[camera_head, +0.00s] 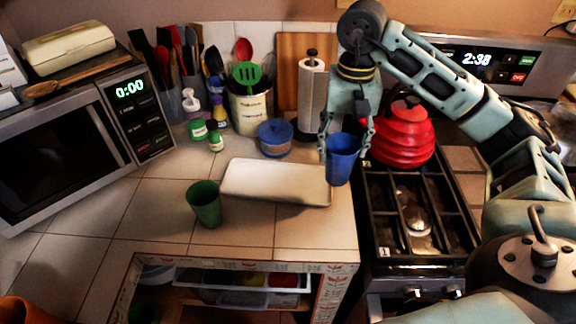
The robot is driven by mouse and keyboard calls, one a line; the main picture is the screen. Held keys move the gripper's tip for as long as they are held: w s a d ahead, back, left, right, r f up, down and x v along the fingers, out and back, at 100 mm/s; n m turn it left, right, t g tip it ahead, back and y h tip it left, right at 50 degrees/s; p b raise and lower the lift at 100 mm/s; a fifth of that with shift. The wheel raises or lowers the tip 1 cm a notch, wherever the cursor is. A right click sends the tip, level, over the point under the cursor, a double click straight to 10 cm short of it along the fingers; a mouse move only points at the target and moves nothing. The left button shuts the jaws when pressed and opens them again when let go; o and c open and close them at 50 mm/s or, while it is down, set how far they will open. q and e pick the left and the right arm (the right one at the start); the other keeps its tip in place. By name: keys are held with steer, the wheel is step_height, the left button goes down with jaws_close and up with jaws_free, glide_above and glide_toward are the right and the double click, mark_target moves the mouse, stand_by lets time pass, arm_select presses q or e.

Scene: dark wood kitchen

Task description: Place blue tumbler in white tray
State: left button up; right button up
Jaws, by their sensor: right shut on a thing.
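The blue tumbler (342,164) is upright between the fingers of my right gripper (345,150), which is shut on it. It is at the right end of the white tray (268,183), near the counter's right edge and beside the stove. The tumbler's lower part overlaps the tray's right end in the picture. Whether it touches anything below cannot be told. The white tray is empty and lies flat on the tiled counter. My left gripper is not in view.
A green tumbler (205,203) stands left of the tray. A red kettle (403,133) sits on the stove (415,215). A microwave (75,140) fills the left.

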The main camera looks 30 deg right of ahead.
steer(key=w+a+f, duration=0.1)
steer(key=w, duration=0.1)
steer(key=w+a+f+p, duration=0.1)
steer(key=w+f, duration=0.1)
steer(key=w, duration=0.1)
steer(key=w+f+p, duration=0.1)
steer(key=w, duration=0.2)
steer(key=shift+w+a+f, duration=0.1)
steer(key=shift+a+f, duration=0.3)
steer(key=shift+w+a+f+p, duration=0.1)
steer(key=shift+w+f+p, duration=0.1)
steer(key=shift+f+p, duration=0.3)
step_height(320, 180, down, 2)
steer(key=shift+f+p, duration=0.25)
steer(key=shift+p, duration=0.3)
steer(key=shift+f, duration=0.55)
steer(key=shift+f, duration=0.1)
